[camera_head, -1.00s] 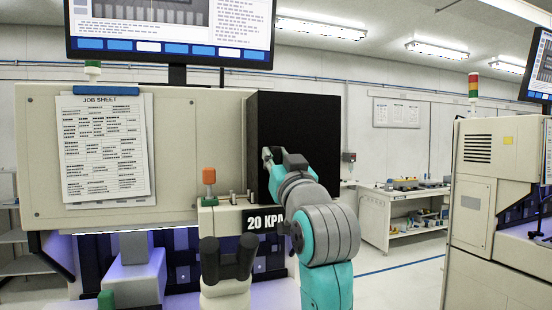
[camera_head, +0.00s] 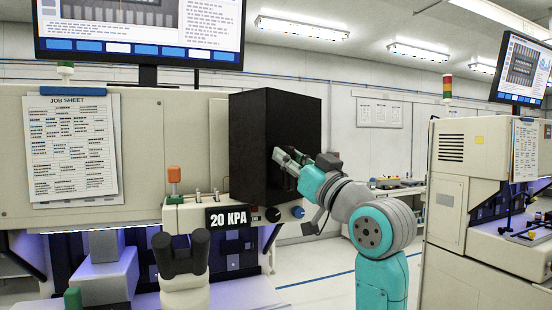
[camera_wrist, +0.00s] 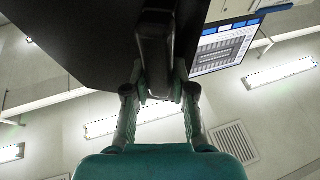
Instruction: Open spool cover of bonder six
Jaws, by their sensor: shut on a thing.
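The spool cover is a black box-shaped part (camera_head: 248,140) at the right end of the nearest bonder, beside the cream front panel. My gripper (camera_head: 282,157) is at the cover's right-hand face. In the wrist view both fingers (camera_wrist: 160,98) are closed around a dark bar-like handle (camera_wrist: 154,45) next to the black cover (camera_wrist: 85,35). The handle is hidden by my fingers in the head view. I cannot tell how far the cover stands open. No bonder number is readable.
A microscope eyepiece (camera_head: 181,256) stands in front. Another bonder (camera_head: 455,190) is at right, with open floor between.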

